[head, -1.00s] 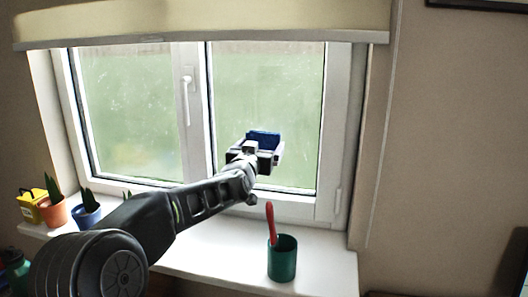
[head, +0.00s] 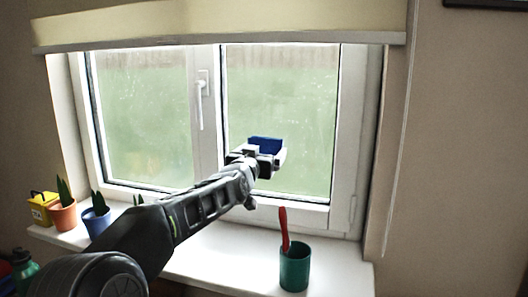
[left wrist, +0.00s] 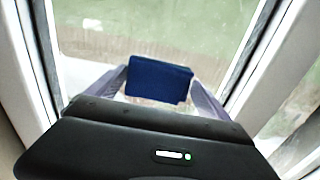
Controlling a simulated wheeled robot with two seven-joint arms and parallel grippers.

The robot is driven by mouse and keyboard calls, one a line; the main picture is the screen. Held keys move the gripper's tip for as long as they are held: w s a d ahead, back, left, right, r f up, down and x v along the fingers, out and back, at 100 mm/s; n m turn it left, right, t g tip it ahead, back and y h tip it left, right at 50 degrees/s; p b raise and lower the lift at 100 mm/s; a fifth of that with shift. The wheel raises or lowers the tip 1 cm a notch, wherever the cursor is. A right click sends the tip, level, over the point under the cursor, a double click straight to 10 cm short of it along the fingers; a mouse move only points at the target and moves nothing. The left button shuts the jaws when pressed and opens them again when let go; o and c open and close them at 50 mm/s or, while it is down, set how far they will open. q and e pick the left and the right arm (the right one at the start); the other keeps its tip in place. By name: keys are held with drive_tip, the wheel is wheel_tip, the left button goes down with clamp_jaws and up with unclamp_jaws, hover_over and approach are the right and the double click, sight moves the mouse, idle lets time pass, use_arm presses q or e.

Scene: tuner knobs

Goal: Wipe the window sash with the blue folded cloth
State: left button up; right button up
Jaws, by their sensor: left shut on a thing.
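The blue folded cloth (head: 265,145) is held in front of the lower part of the right window sash (head: 280,110). My left gripper (head: 270,158) is shut on the cloth. In the left wrist view the cloth (left wrist: 158,80) sits between the two fingers, with the glass behind it. I cannot tell whether the cloth touches the glass. The sash has a white frame, and its pane looks hazy with pale specks. My right gripper is not in view.
A green cup (head: 294,268) with a red-handled tool (head: 284,230) stands on the white sill (head: 220,258) at the right. Potted plants, one in a blue pot (head: 97,222), and a yellow box (head: 42,209) stand at the left. A window handle (head: 200,100) sticks out left of the right pane.

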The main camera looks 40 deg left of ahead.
use_arm(q)
drive_tip(key=p+v, duration=0.1)
drive_tip(key=v, duration=0.2)
drive_tip(key=shift+s+d+r+p, duration=0.15)
drive_tip(key=shift+s+r+p, duration=0.05)
drive_tip(key=shift+s+p, duration=0.15)
drive_tip(key=shift+s+d, duration=0.3)
drive_tip(key=shift+s, duration=0.4)
drive_tip(key=shift+f, duration=0.15)
drive_tip(key=shift+s, duration=0.1)
drive_tip(key=p+v, duration=0.1)
drive_tip(key=v, duration=0.2)
drive_tip(key=shift+d, duration=0.1)
